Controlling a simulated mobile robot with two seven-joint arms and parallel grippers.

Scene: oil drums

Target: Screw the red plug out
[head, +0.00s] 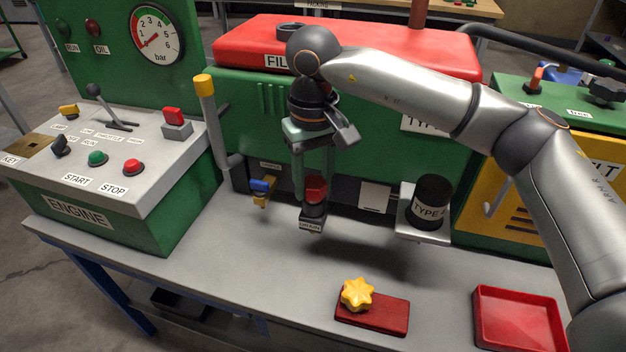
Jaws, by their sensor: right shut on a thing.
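The red plug (315,188) sits at the black fitting with a small label, low on the front of the green machine. My right gripper (314,180) comes down from above with a finger on each side of the plug and is shut on it. The gripper's fingers partly cover the plug, and I cannot tell how far it is screwed in. My left gripper is not in view.
A blue-and-yellow valve (262,190) is close on the left. A black TYPE filter (430,202) stands on a grey bracket at the right. A yellow star knob (357,294) lies on a dark red block (385,316). An empty red tray (518,322) is at the front right.

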